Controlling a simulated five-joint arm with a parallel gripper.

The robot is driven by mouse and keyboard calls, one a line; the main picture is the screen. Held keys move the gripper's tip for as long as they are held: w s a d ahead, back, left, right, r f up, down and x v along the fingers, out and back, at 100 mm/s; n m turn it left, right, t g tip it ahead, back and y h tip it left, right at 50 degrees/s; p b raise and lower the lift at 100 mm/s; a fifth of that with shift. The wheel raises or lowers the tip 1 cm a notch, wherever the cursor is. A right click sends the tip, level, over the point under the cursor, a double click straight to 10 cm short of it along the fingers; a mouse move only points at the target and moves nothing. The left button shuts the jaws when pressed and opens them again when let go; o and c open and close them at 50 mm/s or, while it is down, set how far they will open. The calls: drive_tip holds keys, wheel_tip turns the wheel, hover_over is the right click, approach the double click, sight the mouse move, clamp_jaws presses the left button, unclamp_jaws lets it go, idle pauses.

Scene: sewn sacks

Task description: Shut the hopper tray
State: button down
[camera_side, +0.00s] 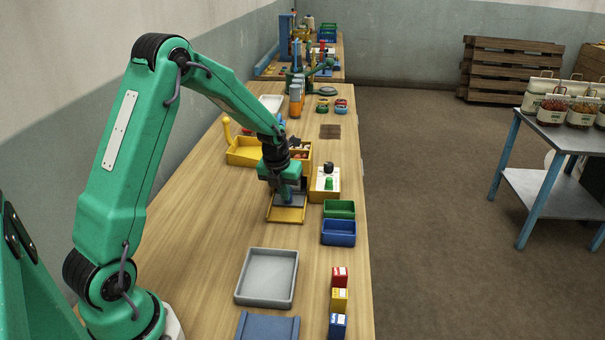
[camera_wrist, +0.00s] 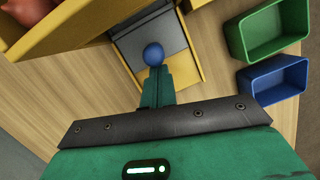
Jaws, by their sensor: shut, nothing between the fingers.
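The hopper tray (camera_side: 288,215) is a shallow yellow tray with a dark grey inside, and it sticks out in front of the yellow hopper. It also shows at the top of the wrist view (camera_wrist: 190,71), with a round blue knob (camera_wrist: 153,54) over it. The hopper's yellow body (camera_wrist: 72,36) fills the upper left there. My gripper (camera_side: 287,200) is low over the tray in the side view. In the wrist view its fingers (camera_wrist: 156,72) are shut and empty, with their tips right at the knob. I cannot tell whether they touch it.
A green bin (camera_side: 339,208) and a blue bin (camera_side: 338,233) stand close on the right, beside a button box (camera_side: 325,191). A grey tray (camera_side: 267,278) and small coloured boxes (camera_side: 340,299) lie nearer. The table (camera_side: 200,235) left of the grey tray is clear.

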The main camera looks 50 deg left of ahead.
drive_tip(key=shift+s+d+r, duration=0.15)
drive_tip(key=shift+s+d, duration=0.4)
drive_tip(key=shift+s, duration=0.3)
drive_tip(key=shift+s+d+r, duration=0.1)
drive_tip(key=shift+s+d, duration=0.45)
drive_tip(key=shift+s, duration=0.3)
drive_tip(key=v, duration=0.9)
drive_tip(key=shift+d+r, duration=0.25)
drive_tip(key=shift+d, duration=0.05)
drive_tip(key=shift+s, duration=0.1)
drive_tip(key=s+d+r+n+t, duration=0.1)
drive_tip(key=s+d+r+n, duration=0.4)
drive_tip(key=s+n, duration=0.4)
drive_tip(key=s+d+r+n+t, duration=0.2)
drive_tip(key=s+d+r+n, duration=0.3)
drive_tip(key=n, duration=1.5)
drive_tip(key=s+d, duration=0.3)
drive_tip(key=s, duration=0.2)
drive_tip(key=shift+s+r+n+h, duration=0.2)
drive_tip(key=shift+r+n+h, duration=0.1)
drive_tip(key=shift+h, duration=0.1)
